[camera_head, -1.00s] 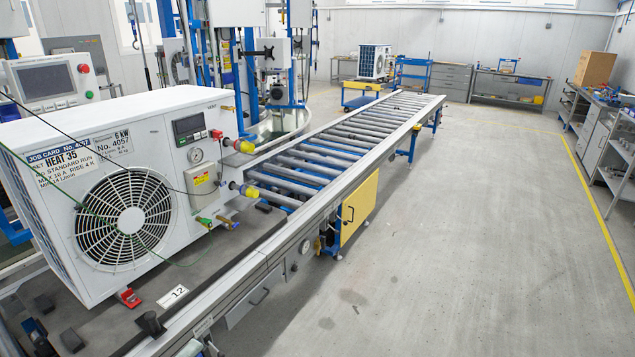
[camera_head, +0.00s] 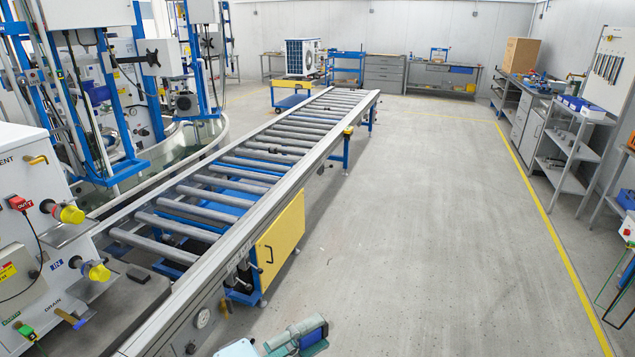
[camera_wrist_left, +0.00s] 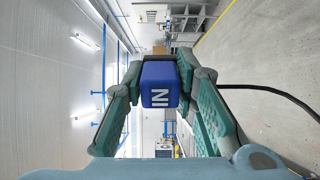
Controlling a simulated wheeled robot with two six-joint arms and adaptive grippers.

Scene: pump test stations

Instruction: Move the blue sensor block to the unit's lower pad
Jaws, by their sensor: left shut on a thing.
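The blue sensor block (camera_wrist_left: 160,84) has a white "IN" on its face and sits between the fingers of my left gripper (camera_wrist_left: 162,78) in the left wrist view. The gripper is shut on it. A black cable runs off to the right there. The white unit (camera_head: 25,235) is cut off at the left edge, with two yellow-capped pipes and a blue IN label. I cannot pick out its lower pad. My right gripper is not in view.
A roller conveyor (camera_head: 225,238) runs from the unit to the back, with a yellow panel (camera_head: 280,242) on its side. The grey floor (camera_head: 430,220) to its right is clear. A shelf rack (camera_head: 570,150) and cabinets stand along the right. Another unit (camera_head: 302,57) is far back.

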